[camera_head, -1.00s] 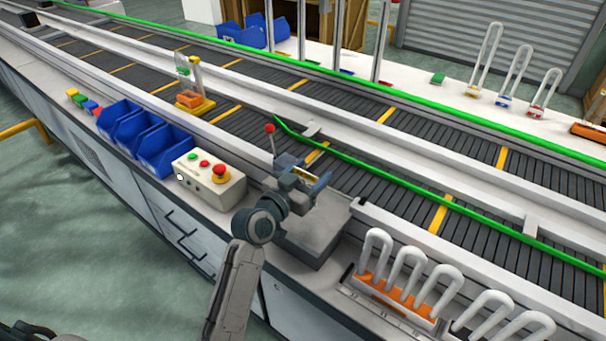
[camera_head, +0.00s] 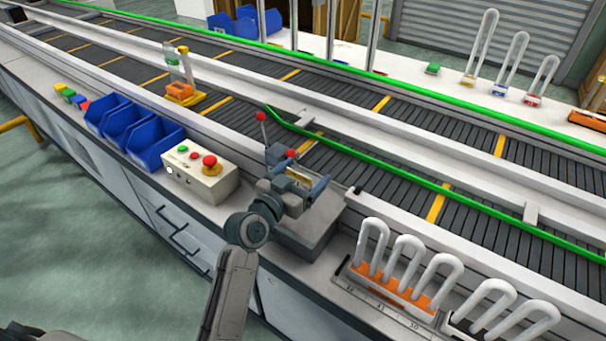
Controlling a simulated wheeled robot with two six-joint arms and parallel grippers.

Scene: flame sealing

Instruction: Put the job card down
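My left gripper (camera_head: 305,187) is over the grey block-shaped station (camera_head: 315,232) at the bench's front edge, its arm coming up from the bottom of the picture. A small yellowish piece (camera_head: 298,177) shows at the fingers. I cannot tell whether it is the job card, nor whether the fingers are shut on it. Blue-grey parts around the fingers blend with the gripper. A red-knobbed lever (camera_head: 261,117) and a second red knob (camera_head: 291,153) stand just behind. My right gripper is not in view.
A control box (camera_head: 199,176) with buttons and blue bins (camera_head: 156,147) stand left of the gripper. A rack with an orange base (camera_head: 393,287) holds several white U-shaped tubes at right. Behind runs the roller conveyor (camera_head: 380,165) with a green rail (camera_head: 400,176).

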